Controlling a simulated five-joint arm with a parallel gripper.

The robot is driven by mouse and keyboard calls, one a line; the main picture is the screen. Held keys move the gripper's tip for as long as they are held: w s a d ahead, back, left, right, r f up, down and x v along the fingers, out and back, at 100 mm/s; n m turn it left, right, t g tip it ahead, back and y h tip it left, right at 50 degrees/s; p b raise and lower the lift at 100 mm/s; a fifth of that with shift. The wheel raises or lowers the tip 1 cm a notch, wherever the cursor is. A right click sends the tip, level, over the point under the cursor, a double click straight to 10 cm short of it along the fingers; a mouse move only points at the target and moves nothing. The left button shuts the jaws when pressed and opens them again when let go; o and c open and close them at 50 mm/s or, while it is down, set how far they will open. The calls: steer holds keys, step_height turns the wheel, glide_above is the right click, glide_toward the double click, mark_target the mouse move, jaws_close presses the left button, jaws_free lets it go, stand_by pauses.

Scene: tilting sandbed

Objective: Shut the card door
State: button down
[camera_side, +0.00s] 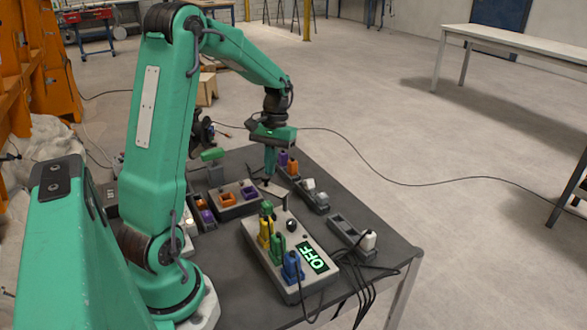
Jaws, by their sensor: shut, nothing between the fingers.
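My gripper (270,174) is shut and empty. It points down above the far part of the dark table, between a grey block with an orange and a purple piece (236,197) and a grey holder with purple and orange pieces (287,166). A thin dark shape shows just below the fingertips; I cannot tell what it is or whether they touch it. I cannot make out a card door for certain in this view.
A grey holder with white pieces (314,195) and another with a white cylinder (352,238) stand at the right. Black cables hang over the table's front edge. The table's (388,254) right front corner is bare. My arm hides part of the left side.

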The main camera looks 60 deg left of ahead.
mark_target(261, 187)
steer(key=s+n, duration=0.2)
steer(key=n, duration=0.1)
steer(key=shift+d+n, duration=0.3)
steer(key=shift+s+d, duration=0.55)
steer(key=shift+s, duration=0.3)
steer(key=shift+s+d, duration=0.55)
steer(key=shift+d, duration=0.35)
steer(key=shift+w+d, duration=0.25)
steer(key=shift+w, duration=0.45)
